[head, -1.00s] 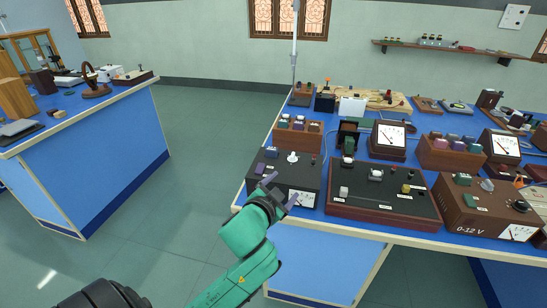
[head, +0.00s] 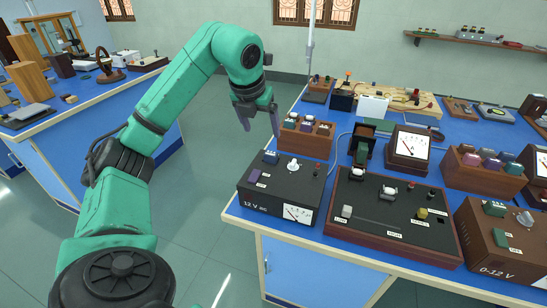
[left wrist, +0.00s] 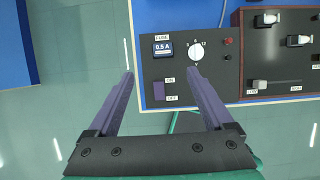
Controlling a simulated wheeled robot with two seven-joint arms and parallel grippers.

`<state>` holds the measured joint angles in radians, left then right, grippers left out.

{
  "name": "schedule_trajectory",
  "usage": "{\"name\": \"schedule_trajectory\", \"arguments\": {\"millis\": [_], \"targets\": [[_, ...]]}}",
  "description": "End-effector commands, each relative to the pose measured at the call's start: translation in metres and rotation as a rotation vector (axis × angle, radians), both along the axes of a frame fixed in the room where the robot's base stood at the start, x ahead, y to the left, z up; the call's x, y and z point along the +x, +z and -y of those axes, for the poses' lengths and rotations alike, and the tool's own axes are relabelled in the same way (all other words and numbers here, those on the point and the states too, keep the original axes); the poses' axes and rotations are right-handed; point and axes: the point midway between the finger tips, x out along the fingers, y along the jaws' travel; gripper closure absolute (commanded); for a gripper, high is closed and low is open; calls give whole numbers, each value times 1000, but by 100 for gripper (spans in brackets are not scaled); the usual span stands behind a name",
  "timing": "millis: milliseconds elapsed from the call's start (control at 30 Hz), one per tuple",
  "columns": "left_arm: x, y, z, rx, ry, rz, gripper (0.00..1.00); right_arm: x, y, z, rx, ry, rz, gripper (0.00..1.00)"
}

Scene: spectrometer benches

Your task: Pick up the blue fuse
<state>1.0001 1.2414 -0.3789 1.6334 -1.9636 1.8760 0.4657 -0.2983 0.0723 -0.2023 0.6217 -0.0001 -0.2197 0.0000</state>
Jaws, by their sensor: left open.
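The blue fuse (head: 271,157) is a small dark blue block at the back left of the top of the black 12 V box (head: 262,195). In the left wrist view the fuse (left wrist: 163,47) shows a "0.5 A" label, beside a white knob. My left gripper (head: 259,128) points downward, open and empty, above and behind the box's left end. In the left wrist view my two purple fingers (left wrist: 160,74) are apart, with the fuse ahead of the gap between their tips and not between them. My right gripper is not in view.
A wooden rack (head: 318,132) with several coloured blocks stands behind the box. A brown-edged control panel (head: 380,232) is on its right. The blue bench (head: 235,208) ends just left of the box, with open floor (head: 200,200) beyond. Another bench stands at the far left.

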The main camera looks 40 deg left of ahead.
Motion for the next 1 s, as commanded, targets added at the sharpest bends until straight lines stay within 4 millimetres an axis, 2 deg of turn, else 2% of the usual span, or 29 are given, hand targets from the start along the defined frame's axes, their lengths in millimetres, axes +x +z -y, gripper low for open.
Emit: {"name": "schedule_trajectory", "arguments": {"millis": [33,133,367,533,633,800,833,867,1000], "targets": [[4,-16,-2,0,0,-6,15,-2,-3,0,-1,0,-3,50],[14,-40,-4,-1,-2,-6,15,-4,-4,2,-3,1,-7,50],[28,-70,-7,-2,-5,-2,15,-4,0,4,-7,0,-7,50],[43,-99,-9,-4,-7,-3,15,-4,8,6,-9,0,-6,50],[46,-109,-11,-2,-5,0,15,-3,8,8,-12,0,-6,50],[47,-110,-11,-3,-7,1,15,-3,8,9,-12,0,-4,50],[47,-110,-11,-3,-7,1,19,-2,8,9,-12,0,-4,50],[47,-110,-11,-3,-7,1,30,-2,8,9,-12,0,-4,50],[47,-110,-11,-3,-7,1,84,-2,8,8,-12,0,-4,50]]}}
